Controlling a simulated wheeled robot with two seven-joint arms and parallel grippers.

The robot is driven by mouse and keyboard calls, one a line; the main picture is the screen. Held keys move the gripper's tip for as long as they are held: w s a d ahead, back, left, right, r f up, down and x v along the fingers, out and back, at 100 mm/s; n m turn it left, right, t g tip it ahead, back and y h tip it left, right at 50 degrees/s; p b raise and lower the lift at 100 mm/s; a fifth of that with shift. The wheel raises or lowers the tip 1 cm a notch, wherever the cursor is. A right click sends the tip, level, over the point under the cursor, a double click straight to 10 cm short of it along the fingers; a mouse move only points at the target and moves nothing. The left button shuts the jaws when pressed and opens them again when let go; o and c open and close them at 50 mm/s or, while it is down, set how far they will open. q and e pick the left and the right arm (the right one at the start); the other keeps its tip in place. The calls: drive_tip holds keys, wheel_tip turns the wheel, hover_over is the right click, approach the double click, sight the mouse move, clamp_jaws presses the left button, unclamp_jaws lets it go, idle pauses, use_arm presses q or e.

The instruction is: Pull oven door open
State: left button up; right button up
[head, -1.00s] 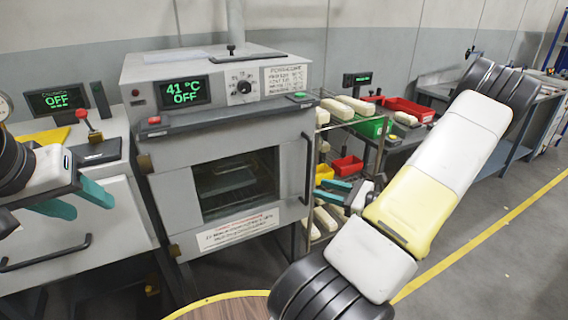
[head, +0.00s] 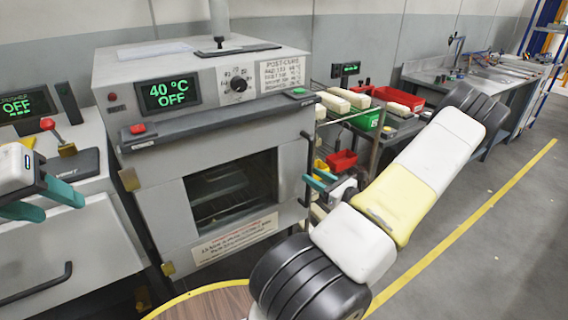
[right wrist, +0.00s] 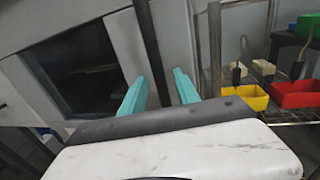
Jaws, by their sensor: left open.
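The grey oven (head: 150,60) stands left of centre in the head view, its display reading 40 °C OFF. Its door (head: 170,205), with a dark window, looks shut. A dark vertical handle (head: 308,165) runs along the door's right side. My right gripper (head: 315,181) is at the handle's lower part, coming from the right. In the right wrist view the handle (right wrist: 149,45) passes between the two parted teal fingers of my right gripper (right wrist: 160,88); I cannot tell whether they touch it. My left gripper (head: 45,200) is open and empty at the left edge, away from the oven.
A wire rack (head: 365,150) with red, green and yellow bins stands close on the oven's right. A second machine with a red-knobbed lever (head: 60,140) stands on the left. Open floor (head: 450,240) with a yellow line lies at the right.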

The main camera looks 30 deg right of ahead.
drive_tip(key=shift+x, duration=1.3)
clamp_jaws()
idle(0.5)
